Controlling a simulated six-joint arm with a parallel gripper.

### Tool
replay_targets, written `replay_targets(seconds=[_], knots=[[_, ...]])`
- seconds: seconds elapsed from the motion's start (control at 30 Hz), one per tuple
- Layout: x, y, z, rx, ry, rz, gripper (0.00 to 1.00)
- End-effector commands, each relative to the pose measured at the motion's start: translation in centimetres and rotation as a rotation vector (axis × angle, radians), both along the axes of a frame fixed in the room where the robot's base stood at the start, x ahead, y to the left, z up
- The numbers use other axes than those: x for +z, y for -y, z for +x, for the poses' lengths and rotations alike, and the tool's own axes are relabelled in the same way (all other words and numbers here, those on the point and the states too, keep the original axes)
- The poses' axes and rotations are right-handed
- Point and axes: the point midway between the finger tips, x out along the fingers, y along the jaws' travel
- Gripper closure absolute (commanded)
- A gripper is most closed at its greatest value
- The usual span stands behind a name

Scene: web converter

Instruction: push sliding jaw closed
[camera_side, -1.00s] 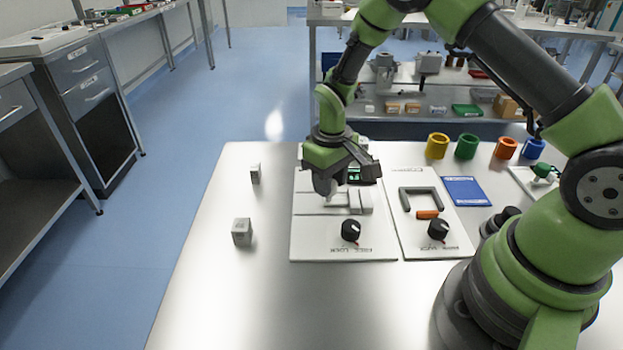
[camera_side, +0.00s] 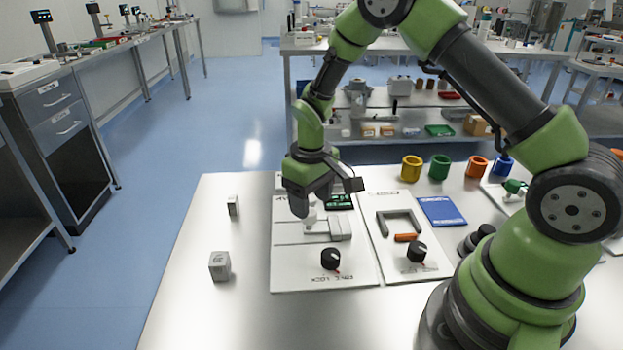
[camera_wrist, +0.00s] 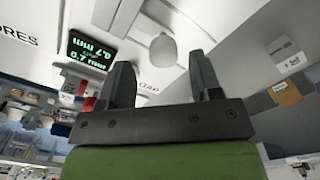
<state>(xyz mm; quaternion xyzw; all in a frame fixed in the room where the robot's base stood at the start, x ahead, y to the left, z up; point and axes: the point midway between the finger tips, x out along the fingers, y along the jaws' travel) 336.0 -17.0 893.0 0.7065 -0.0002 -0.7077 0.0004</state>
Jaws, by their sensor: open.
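My gripper (camera_side: 300,208) is over the left part of a white panel (camera_side: 300,270), with its fingers pointing down. In the wrist view its two dark fingers (camera_wrist: 163,80) stand apart, with nothing gripped. A pale rounded knob (camera_wrist: 163,52) shows beyond and between the fingertips; whether they touch it cannot be told. The pale block-shaped jaw (camera_side: 340,228) sits on the panel's slide, right of the fingertips in the side view. The fingers partly hide the slide's left end. A green-lit display (camera_side: 339,202) is behind the jaw; it also shows in the wrist view (camera_wrist: 88,52).
A black knob (camera_side: 330,259) stands at the panel's front. A second panel (camera_side: 410,262) to the right carries a grey U-shaped piece (camera_side: 385,226), an orange piece (camera_side: 406,237) and another black knob (camera_side: 416,252). Two small grey blocks (camera_side: 220,265) (camera_side: 233,206) stand left, with bare table around them.

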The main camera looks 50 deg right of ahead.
Motion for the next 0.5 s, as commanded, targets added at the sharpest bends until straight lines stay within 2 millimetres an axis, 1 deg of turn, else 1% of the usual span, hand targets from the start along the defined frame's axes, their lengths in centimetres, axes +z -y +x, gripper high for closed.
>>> replay_targets(seconds=[0.03, 0.1, 0.23, 0.33, 0.5], knots=[[1.2, 0.0, 0.1, -0.001, 0.007, 0.000, 0.42], [2.6, 0.0, 0.1, 0.000, 0.006, 0.000, 0.42], [5.1, 0.0, 0.1, -0.001, 0.005, 0.000, 0.42], [6.4, 0.1, 0.0, -0.001, 0.002, -0.001, 0.42], [7.4, 0.0, 0.0, -0.001, -0.001, 0.000, 0.42]])
